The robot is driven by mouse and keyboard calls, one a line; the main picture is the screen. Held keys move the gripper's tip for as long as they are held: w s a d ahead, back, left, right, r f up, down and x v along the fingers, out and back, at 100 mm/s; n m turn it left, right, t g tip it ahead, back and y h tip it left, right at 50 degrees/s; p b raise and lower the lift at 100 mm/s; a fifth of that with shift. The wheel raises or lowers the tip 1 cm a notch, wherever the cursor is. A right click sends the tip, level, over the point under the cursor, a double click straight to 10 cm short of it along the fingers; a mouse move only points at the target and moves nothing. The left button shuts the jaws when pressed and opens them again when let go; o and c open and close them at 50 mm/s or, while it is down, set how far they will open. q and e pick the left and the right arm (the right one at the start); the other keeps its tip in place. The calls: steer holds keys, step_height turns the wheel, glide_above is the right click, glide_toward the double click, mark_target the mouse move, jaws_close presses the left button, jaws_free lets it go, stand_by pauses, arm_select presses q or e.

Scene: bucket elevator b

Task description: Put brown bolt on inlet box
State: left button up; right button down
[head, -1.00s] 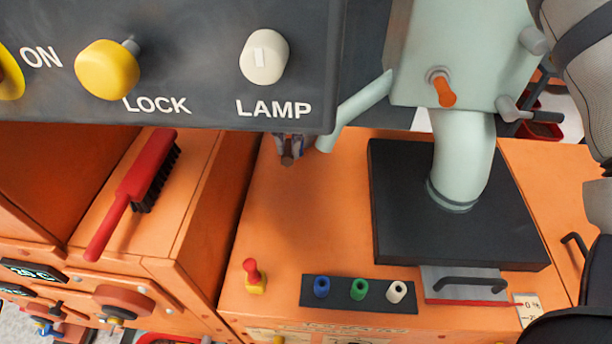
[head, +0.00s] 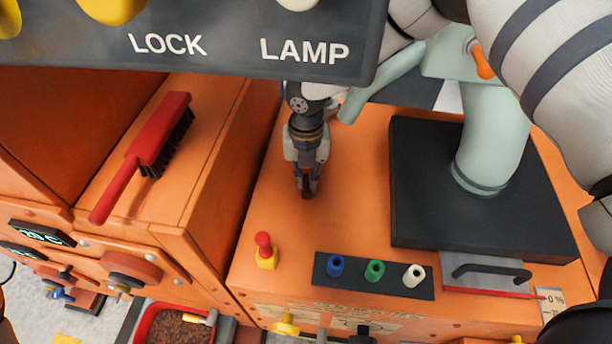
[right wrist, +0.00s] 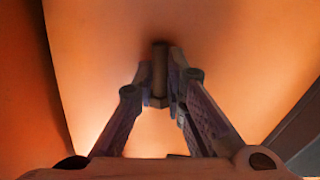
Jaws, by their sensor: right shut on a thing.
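My right gripper (head: 306,178) points down over the top of the large orange box (head: 285,225), which seems to be the inlet box. It is shut on a small brown bolt (head: 307,193). In the right wrist view the bolt (right wrist: 159,68) stands between the fingertips (right wrist: 160,88), its shank pointing away from the gripper and its wider head nearer. The orange surface lies just beyond it; I cannot tell whether the bolt touches it. My left gripper is not in view.
A red brush (head: 145,155) lies on the orange cabinet at left. A red-and-yellow button (head: 265,252) and a strip with blue, green and white sockets (head: 373,275) sit near the front. A black plate (head: 425,220) with a pale pipe (head: 490,145) stands right. A dark LAMP panel (head: 230,45) overhangs.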

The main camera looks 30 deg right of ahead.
mark_target(307, 182)
steer(key=c, duration=1.6)
jaws_free()
steer(key=shift+f, duration=0.1)
steer(key=shift+c, duration=0.2)
steer(key=shift+r, duration=0.4)
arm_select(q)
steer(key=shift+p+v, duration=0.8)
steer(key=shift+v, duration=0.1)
arm_select(e)
step_height(307, 182, up, 12)
steer(key=shift+f, duration=0.2)
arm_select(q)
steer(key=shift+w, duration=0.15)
